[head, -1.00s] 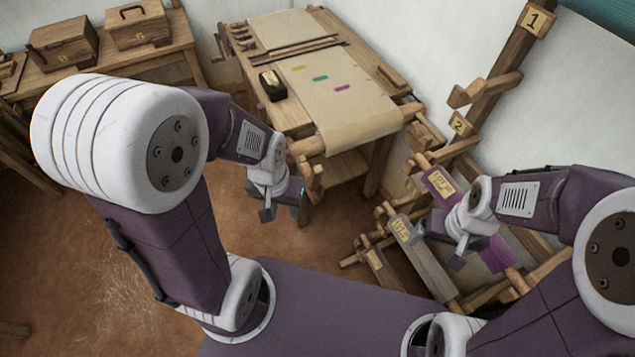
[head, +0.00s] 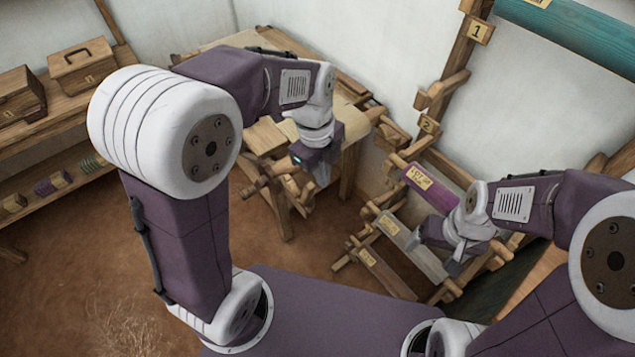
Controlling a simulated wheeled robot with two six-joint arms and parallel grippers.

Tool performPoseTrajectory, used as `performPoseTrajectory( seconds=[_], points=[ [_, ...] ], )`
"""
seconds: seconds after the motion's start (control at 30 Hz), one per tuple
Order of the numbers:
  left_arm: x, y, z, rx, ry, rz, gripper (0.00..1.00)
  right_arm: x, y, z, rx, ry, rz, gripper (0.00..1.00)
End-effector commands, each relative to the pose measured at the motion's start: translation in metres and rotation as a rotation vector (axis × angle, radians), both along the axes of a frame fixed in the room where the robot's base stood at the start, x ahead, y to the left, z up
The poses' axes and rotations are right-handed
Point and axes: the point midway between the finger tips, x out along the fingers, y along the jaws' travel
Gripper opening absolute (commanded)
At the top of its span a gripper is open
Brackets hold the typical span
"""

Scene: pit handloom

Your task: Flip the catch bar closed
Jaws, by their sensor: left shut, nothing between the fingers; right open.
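The wooden loom (head: 362,108) stands beyond my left arm, which hides much of its cloth and top. Wooden pegs and bars (head: 290,190) stick out at its front end; I cannot tell which piece is the catch bar, or how it lies. My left gripper (head: 321,176) is shut and empty, pointing down just right of these bars in the picture; contact cannot be told. My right gripper (head: 438,253) is open in front of the stepped rack at the right, near a purple roll (head: 430,187) with a label.
The rack's numbered post (head: 462,55) rises against the wall, with a teal roll (head: 590,48) at upper right. Grey labelled bars (head: 408,243) lie on the rack's lower steps. Shelves (head: 75,118) with wooden boxes stand at left.

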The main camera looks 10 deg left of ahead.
Motion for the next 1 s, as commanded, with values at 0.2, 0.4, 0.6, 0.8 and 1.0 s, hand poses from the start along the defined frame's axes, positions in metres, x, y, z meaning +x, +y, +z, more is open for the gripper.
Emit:
performPoseTrajectory(
  seconds=[0.2, 0.4, 0.6, 0.8, 1.0],
  points=[
    [-0.004, -0.006, 0.001, 0.003, 0.010, -0.020, 0.00, 0.000, 0.000, 0.005, 0.000, 0.000, 0.000, 0.84],
    [-0.004, -0.006, -0.001, 0.004, 0.010, -0.019, 0.00, 0.000, 0.000, 0.004, 0.000, 0.000, 0.000, 0.84],
    [-0.005, -0.008, -0.030, 0.005, 0.016, -0.019, 0.00, 0.000, 0.000, 0.001, 0.000, 0.000, 0.000, 0.84],
    [-0.005, -0.012, -0.075, 0.006, 0.017, -0.019, 0.00, 0.000, 0.000, -0.003, 0.000, 0.000, 0.000, 0.84],
    [0.003, -0.003, -0.093, 0.004, 0.008, -0.012, 0.00, 0.000, 0.000, 0.003, 0.000, 0.000, 0.000, 0.84]
  ],
)
